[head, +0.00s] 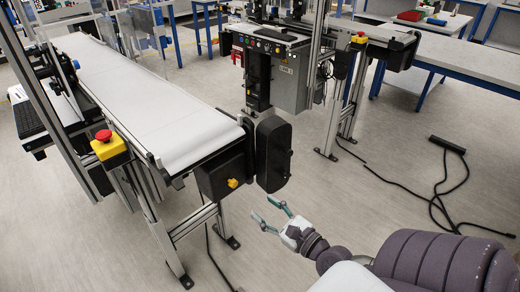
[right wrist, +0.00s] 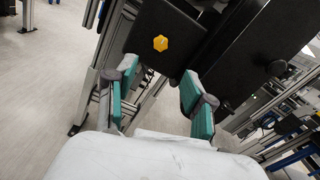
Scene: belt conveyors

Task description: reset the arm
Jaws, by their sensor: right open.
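My right gripper (head: 272,214) reaches in from the lower right in the head view, its two teal-padded fingers spread apart and empty. It is over the floor, just in front of and below the near end of the white belt conveyor (head: 150,105). In the right wrist view, my right gripper (right wrist: 155,98) has a clear gap between its fingers. The black conveyor end housing (right wrist: 165,35) with a yellow knob is close beyond the fingertips; I cannot tell whether they touch. My left gripper is not in view.
A grey control cabinet (head: 290,82) and a second conveyor stand behind. Black cables and a power strip (head: 447,144) lie on the floor at right. A blue-legged table (head: 470,65) is at the back right.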

